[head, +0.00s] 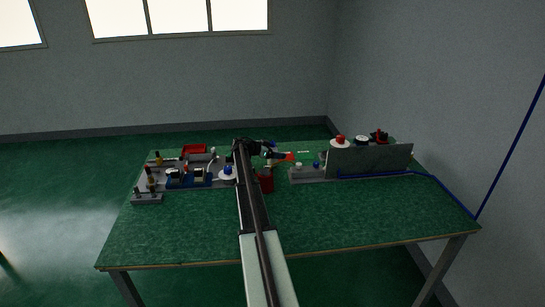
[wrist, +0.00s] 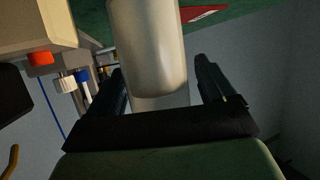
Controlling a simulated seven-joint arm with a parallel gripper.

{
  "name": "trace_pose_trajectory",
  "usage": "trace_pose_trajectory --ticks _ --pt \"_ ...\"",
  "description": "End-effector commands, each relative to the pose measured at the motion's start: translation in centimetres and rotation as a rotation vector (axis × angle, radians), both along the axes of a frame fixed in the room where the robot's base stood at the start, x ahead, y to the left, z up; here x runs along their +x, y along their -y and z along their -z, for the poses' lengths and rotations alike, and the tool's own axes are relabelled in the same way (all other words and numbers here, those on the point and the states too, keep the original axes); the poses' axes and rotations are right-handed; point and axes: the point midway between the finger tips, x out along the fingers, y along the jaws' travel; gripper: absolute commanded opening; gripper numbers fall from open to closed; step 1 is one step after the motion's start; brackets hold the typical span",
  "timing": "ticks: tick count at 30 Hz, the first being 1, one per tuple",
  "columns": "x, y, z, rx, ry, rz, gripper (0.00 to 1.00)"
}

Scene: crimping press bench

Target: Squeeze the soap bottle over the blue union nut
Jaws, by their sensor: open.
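In the wrist view my gripper (wrist: 160,68) is open, with one dark finger on each side of a pale, smooth cylinder (wrist: 155,45). This may be the soap bottle; its far end is cut off by the top edge. The finger on the right shows a gap to it; contact on the left is unclear. In the head view my arm's dark end is over the back middle of the bench, and the jaws are too small to read. A small blue part (head: 316,165) sits on the right-hand grey base; I cannot tell if it is the union nut.
A panel (head: 368,160) stands at the right, with red-topped (head: 340,141) and dark-topped items behind it. A dark red container (head: 266,181) stands beside my arm. A blue-and-white item (head: 227,175) and a cluttered fixture are left. The green bench's front (head: 330,225) is clear.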

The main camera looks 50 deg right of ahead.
Motion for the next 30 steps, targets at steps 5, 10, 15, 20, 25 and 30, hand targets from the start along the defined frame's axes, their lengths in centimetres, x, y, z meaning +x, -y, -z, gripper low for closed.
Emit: trace_pose_trajectory --ticks 5,10,15,20,25,30 --pt "-0.01 -0.04 0.00 0.000 0.000 0.000 0.76" --pt "0.00 -0.04 0.01 0.000 0.000 0.000 0.59" --pt "0.00 -0.04 0.01 0.000 0.000 0.000 0.43" --pt "-0.01 -0.04 0.01 0.000 0.000 0.000 0.28" --pt "0.00 -0.04 -0.02 0.000 0.000 0.000 0.22" --pt "0.00 -0.05 -0.32 0.000 0.000 0.000 0.22"
